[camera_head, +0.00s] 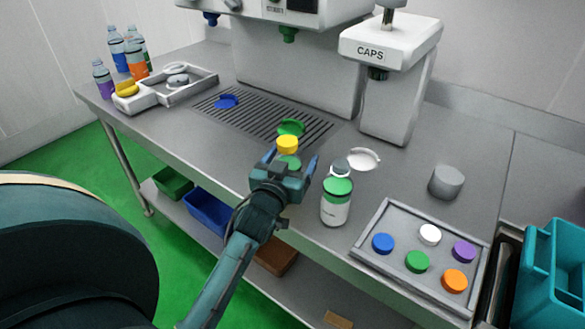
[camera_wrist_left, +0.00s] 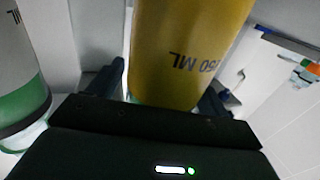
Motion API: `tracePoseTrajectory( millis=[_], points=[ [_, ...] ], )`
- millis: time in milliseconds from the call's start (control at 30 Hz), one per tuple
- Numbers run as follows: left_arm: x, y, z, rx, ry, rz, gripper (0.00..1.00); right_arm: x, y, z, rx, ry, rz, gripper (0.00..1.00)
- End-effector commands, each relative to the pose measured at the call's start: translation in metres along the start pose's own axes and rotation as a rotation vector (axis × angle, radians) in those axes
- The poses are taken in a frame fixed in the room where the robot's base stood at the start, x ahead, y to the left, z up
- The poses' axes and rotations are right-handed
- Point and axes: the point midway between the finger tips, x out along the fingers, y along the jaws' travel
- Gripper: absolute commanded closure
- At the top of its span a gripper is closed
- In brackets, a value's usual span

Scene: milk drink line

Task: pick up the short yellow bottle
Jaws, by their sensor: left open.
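The short yellow bottle (camera_head: 287,145) stands on the counter in front of the grated tray, partly hidden by my left gripper (camera_head: 285,176). A green part shows just below its yellow part in the head view. In the left wrist view, the yellow bottle (camera_wrist_left: 190,45), with upside-down "250 ML" lettering, fills the middle between the fingers of my left gripper. The left gripper is open, with one finger on each side of the bottle. Whether the fingers touch it is hidden. My right gripper is not in view.
A white bottle with a green top (camera_head: 337,205) stands close to the right of my left gripper. A tray (camera_head: 362,240) of coloured caps and a grey cylinder (camera_head: 446,182) lie farther right. The CAPS machine (camera_head: 385,45) stands behind. Several bottles (camera_head: 118,48) stand at the far left.

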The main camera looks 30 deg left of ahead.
Motion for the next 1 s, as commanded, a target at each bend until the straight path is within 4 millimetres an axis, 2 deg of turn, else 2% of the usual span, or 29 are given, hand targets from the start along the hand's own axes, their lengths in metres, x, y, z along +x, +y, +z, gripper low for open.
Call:
tracePoseTrajectory(
  millis=[200,867,1000],
  points=[
    [-0.0003,0.0002,0.0000,0.000,-0.001,0.000,0.23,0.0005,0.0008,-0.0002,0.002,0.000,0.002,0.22],
    [0.0000,0.0001,-0.0002,0.000,0.000,0.000,0.77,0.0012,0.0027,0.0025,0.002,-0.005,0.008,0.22],
    [0.0001,0.0002,-0.0015,0.000,0.003,0.001,0.78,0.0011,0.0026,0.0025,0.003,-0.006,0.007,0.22]
  ],
)
